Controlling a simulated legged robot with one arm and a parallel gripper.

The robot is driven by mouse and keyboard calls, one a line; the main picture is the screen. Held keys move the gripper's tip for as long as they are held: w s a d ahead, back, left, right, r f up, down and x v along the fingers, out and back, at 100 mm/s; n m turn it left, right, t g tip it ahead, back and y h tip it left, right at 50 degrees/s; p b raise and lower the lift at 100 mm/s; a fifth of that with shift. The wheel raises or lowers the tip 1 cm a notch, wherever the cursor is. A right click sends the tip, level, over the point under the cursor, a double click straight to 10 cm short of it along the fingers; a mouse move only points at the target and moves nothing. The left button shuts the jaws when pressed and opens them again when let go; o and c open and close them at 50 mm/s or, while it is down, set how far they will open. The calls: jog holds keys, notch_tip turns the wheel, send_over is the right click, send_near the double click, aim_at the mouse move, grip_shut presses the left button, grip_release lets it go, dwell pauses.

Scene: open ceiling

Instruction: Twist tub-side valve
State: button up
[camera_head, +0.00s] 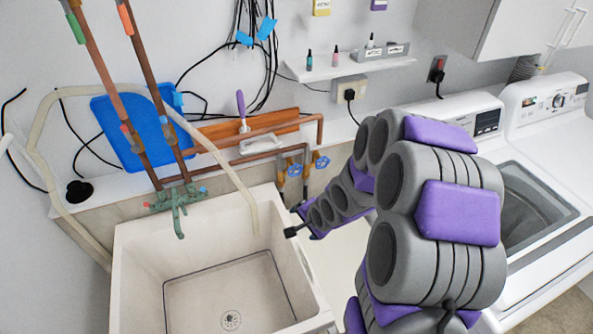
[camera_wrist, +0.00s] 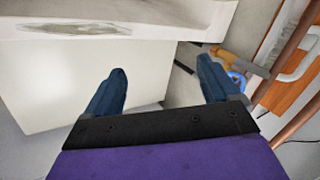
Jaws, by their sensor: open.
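Two valves with blue handles stand on the copper pipes between the tub and the washer. The tub-side valve (camera_head: 294,169) is the left one, and the other valve (camera_head: 321,162) is just right of it. My gripper (camera_head: 292,231) is below and apart from both valves, by the tub's right rim; its fingers are partly hidden there. In the wrist view my gripper (camera_wrist: 160,84) is open with nothing between its fingers. A blue handle (camera_wrist: 237,80) shows beyond the right finger, partly hidden; I cannot tell which valve it belongs to.
The white tub (camera_head: 135,275) is left of my gripper, with a green faucet (camera_head: 176,198) at its back. Copper pipes (camera_head: 262,132) run along the wall. Washing machines (camera_head: 545,130) stand on the right. A hose (camera_head: 225,165) hangs into the tub.

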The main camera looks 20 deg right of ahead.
jog(key=w+f+m+t+y, duration=0.1)
jog(key=w+f+m+t, duration=0.2)
jog(key=w+f+m, duration=0.15)
jog(key=m+t+h+b, duration=0.2)
jog(key=m+t+b, duration=0.6)
jog(key=m, duration=1.1)
send_near(296, 172)
jog(key=shift+t, duration=0.4)
jog(key=w, duration=1)
jog(key=shift+w+a+f, duration=0.15)
jog(key=shift+f, duration=0.1)
